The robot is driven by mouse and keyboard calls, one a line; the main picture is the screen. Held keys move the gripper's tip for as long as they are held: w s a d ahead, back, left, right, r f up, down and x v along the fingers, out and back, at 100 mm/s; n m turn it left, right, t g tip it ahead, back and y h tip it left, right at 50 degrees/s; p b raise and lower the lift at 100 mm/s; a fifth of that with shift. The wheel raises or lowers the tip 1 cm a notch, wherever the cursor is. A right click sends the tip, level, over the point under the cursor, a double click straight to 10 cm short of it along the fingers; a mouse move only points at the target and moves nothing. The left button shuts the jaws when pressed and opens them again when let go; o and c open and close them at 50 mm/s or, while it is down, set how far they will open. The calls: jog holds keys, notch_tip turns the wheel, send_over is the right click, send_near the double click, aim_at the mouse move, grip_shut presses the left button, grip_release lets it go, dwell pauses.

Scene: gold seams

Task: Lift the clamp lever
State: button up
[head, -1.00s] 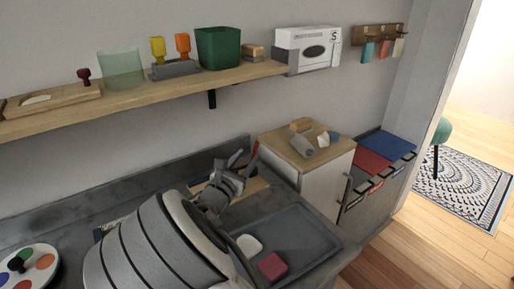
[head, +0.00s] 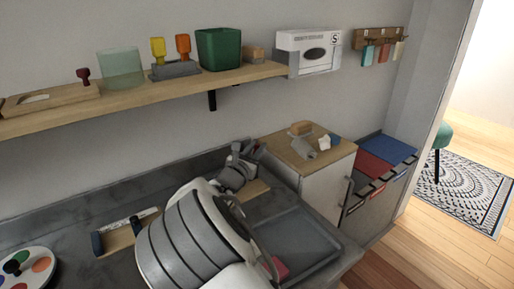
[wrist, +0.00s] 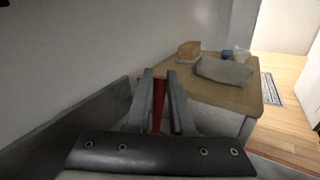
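The red clamp lever (wrist: 158,106) stands between the two fingers of my gripper (wrist: 161,85) in the wrist view, roughly in line with them. The fingers are close on either side of it. I cannot tell whether both press on it. In the head view my gripper (head: 250,152) is over the back of the bench, left of the wooden-topped cabinet, with a small bit of red at its tips. The clamp's body and the lever's lower end are hidden by my gripper and arm.
The wooden-topped cabinet (head: 322,178) holds a wood block (head: 301,128), a grey piece (head: 303,148) and small bits. A grey tray (head: 308,236) with a red block (head: 280,268) lies in front. A loaded shelf (head: 140,100) runs above. The wall is close behind.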

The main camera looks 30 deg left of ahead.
grip_shut()
dwell(1.1)
